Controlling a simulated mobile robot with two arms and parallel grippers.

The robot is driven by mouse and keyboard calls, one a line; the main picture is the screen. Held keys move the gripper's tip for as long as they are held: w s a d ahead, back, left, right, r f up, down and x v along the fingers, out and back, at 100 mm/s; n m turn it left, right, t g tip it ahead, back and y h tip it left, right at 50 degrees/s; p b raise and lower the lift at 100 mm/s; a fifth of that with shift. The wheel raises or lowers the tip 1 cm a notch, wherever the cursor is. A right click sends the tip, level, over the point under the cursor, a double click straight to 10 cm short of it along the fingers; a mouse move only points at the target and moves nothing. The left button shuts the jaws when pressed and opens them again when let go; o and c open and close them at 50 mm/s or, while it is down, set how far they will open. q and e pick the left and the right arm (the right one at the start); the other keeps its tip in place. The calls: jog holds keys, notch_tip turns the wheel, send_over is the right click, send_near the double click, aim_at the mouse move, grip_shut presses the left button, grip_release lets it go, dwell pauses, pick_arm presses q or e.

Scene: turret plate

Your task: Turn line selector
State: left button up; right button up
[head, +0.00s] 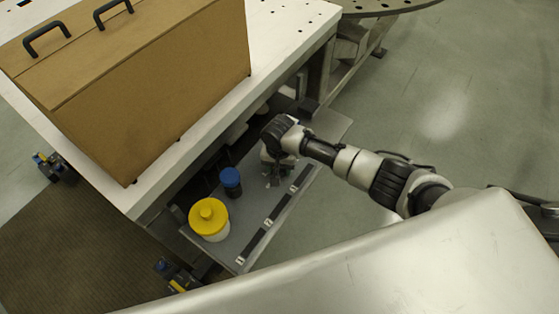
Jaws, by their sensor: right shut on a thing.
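My right gripper (273,178) reaches down to the grey shelf (225,245) below the white table top. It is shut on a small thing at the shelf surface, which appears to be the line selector. The gripper hides most of it, so its shape and pointing direction cannot be told. A black strip (251,245) with small white labels runs along the shelf's front edge, beside the gripper. My left gripper is not in view.
A yellow-lidded white container (209,220) and a blue-capped dark jar (230,182) stand on the shelf left of the gripper. A large brown box (160,95) with black handles sits on the white table (285,45) above. Open floor lies at right.

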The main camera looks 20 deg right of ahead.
jog(key=shift+m+p, duration=0.3)
jog(key=shift+m, duration=0.2)
jog(key=o, duration=0.9)
notch_tip(320, 180, up, 11)
jog(key=shift+f, duration=0.1)
dwell(0.4)
